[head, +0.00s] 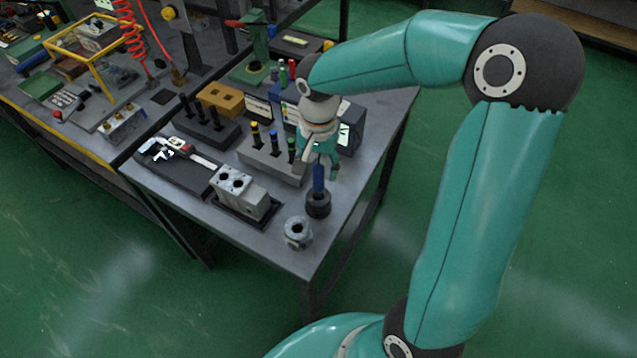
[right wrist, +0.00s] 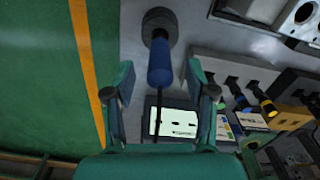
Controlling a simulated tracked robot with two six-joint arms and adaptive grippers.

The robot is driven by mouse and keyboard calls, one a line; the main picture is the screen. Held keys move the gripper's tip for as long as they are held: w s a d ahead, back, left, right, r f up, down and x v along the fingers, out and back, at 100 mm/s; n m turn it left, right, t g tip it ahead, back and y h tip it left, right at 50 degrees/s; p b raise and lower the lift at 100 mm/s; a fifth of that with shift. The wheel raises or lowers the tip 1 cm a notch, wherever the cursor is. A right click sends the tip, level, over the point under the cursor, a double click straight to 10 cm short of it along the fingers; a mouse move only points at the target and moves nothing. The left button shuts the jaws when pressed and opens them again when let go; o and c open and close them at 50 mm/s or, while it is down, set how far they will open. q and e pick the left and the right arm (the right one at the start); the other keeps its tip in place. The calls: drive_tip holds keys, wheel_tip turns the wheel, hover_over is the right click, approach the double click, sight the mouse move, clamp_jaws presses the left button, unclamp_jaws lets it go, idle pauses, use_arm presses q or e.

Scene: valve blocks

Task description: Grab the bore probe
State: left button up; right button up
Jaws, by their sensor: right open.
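The bore probe (head: 318,179) has a blue handle and stands upright in a round black holder (head: 318,205) near the table's right edge. In the right wrist view its blue handle (right wrist: 160,62) lies ahead, between the lines of the two fingers, with a thin dark rod trailing toward the palm. My right gripper (head: 321,160) is above the probe, pointing down, and open. In the right wrist view the gripper (right wrist: 160,75) has its fingers on either side of the handle, with gaps on both sides. Its grip is empty. My left gripper is out of view.
A grey rack (head: 270,160) with several coloured-handled tools stands close to the left of my right gripper. A dark display box (head: 350,128) is behind it. A round metal fitting (head: 298,232) and a valve block (head: 243,190) stand in front and left.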

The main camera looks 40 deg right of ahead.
sight(318, 181)
wheel_tip(318, 181, down, 5)
drive_tip(key=shift+a+f+p, duration=0.1)
drive_tip(key=shift+p, duration=0.45)
clamp_jaws()
